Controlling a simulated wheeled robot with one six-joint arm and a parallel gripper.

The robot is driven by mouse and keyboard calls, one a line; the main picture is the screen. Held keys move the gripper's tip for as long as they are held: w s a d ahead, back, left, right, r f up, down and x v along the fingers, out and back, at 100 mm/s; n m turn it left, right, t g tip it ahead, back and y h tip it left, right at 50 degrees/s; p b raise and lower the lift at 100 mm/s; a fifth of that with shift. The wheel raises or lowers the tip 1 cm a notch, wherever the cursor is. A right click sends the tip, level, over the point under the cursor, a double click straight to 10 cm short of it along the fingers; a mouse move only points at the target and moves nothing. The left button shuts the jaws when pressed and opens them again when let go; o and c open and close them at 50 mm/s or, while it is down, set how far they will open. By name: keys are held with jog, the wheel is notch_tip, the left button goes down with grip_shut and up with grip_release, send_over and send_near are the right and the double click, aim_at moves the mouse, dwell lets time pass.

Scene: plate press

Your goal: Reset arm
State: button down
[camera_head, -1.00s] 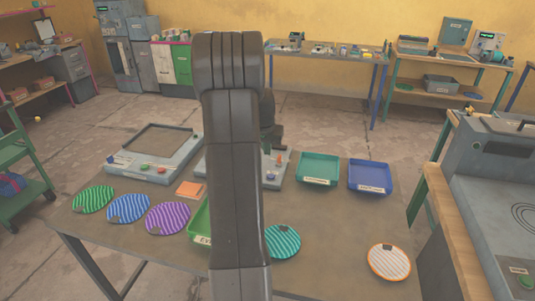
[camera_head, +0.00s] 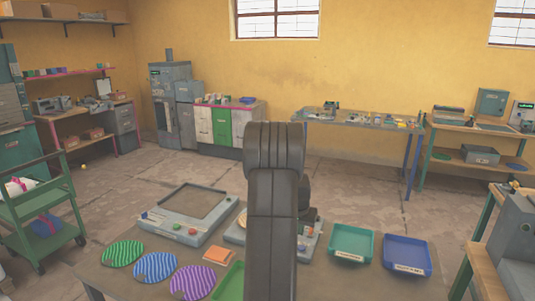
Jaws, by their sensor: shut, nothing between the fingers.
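My arm (camera_head: 270,200) stands upright in front of the table, a dark grey link with a ribbed, rounded top. A small dark part of it (camera_head: 304,200) shows behind its right side. My gripper itself is not visible; the arm link hides whatever lies behind it. The table (camera_head: 340,285) bears green (camera_head: 123,254), blue (camera_head: 156,267) and purple (camera_head: 192,282) striped plates at the front left.
A teal tray (camera_head: 351,243) and a blue tray (camera_head: 407,255) sit at right. A green cart (camera_head: 42,213) stands at left.

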jog(key=p+x, duration=0.1)
jog(key=x, duration=0.3)
jog(key=shift+w, duration=0.1)
jog(key=shift+w+f, duration=0.25)
jog(key=shift+f, duration=0.1)
jog(key=shift+b+v, duration=0.35)
jog(key=shift+v, duration=1.4)
jog(key=shift+d, duration=0.1)
jog(key=shift+f, duration=0.15)
